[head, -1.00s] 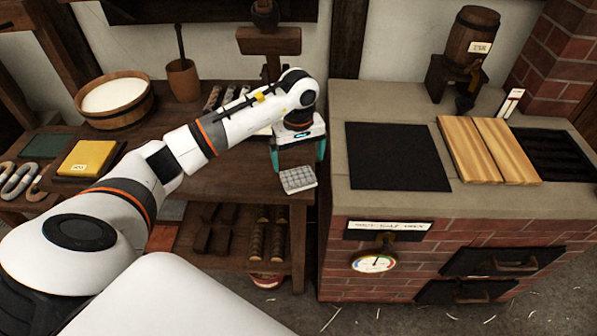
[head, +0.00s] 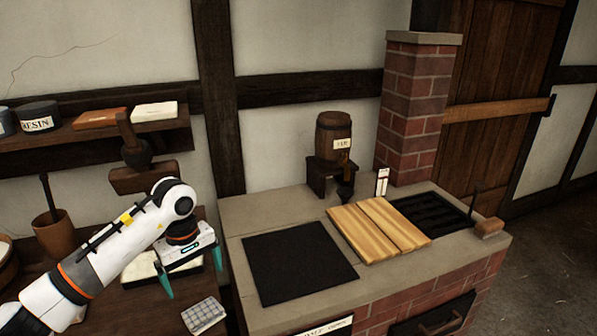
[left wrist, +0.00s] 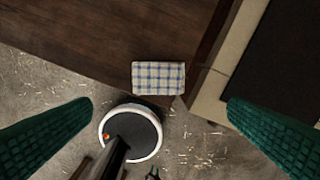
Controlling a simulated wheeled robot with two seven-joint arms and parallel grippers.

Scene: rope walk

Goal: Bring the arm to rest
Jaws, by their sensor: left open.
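My left gripper (head: 193,272) hangs from the white left arm over the right end of the dark wooden table. Its two green fingers are spread wide apart with nothing between them. In the left wrist view the fingers (left wrist: 160,125) show at both sides, and a folded checked cloth (left wrist: 158,78) lies beyond them at the table's corner. The cloth also shows in the head view (head: 203,315), below and right of the gripper and apart from it.
A brick stove (head: 420,312) stands right of the table, with a black plate (head: 298,262) and wooden boards (head: 378,230) on top. A small barrel (head: 333,135) stands behind them. A wall shelf (head: 60,138) holds a jar and blocks. A mortar (head: 55,235) stands at the left.

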